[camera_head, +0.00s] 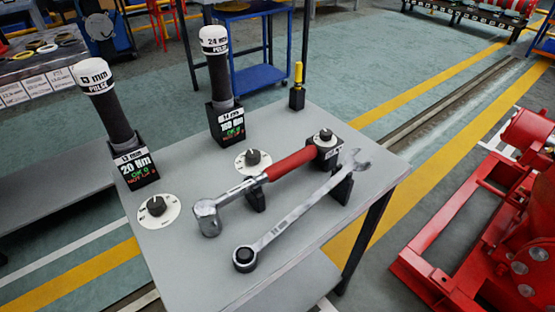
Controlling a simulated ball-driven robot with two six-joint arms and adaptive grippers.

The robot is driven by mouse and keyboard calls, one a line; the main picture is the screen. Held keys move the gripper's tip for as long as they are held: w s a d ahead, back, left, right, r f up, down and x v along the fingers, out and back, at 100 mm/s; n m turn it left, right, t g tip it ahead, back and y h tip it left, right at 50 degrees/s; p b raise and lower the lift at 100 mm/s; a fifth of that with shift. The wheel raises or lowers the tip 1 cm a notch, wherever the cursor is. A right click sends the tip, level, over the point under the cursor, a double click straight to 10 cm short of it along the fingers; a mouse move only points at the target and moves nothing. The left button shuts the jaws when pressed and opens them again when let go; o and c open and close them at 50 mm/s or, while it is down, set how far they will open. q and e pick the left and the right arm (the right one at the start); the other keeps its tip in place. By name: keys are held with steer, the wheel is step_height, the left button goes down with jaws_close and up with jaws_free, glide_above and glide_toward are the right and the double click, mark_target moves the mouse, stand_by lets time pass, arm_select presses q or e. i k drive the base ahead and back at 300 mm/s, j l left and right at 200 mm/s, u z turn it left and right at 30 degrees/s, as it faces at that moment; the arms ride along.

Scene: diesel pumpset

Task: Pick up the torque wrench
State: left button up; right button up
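The torque wrench (257,184) appears to be the tool with a red grip, a silver shaft and a socket-like head at its lower left end. It lies raised above the grey table (183,240) on small black supports. Its head is at the left and its red grip runs up to the right, toward a small black box with a knob. A silver combination spanner (303,209) lies beside it, nearer the front right, with its ring end toward the left and its open end at the right. Neither of my grippers shows in the head view.
Two upright black tools with white caps, the left (107,107) and the right (218,77), stand in holders behind the wrench. Round dials (158,207) sit on the table. A yellow-handled tool (298,81) stands at the back corner. Red machinery (500,226) is at the right.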

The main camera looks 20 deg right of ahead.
mark_target(206, 210)
steer(key=k+l+z, duration=0.15)
steer(key=k+z, duration=0.25)
steer(key=k, duration=0.25)
steer(key=j+z, duration=0.15)
steer(key=z, duration=0.25)
steer(key=i+j+z, duration=0.1)
steer(key=j+z, duration=0.15)
steer(key=z, duration=0.2)
steer(key=j+z, duration=0.2)
steer(key=z, duration=0.2)
steer(key=j+z, duration=0.2)
steer(key=z, duration=0.25)
steer(key=i+j, duration=0.1)
steer(key=i, duration=0.35)
steer(key=k, duration=0.15)
steer(key=l+u, duration=0.15)
steer(key=l, duration=1.4)
steer(key=i+l, duration=0.1)
steer(key=l, duration=0.75)
steer(key=i+l+u, duration=0.1)
steer(key=l, duration=0.8)
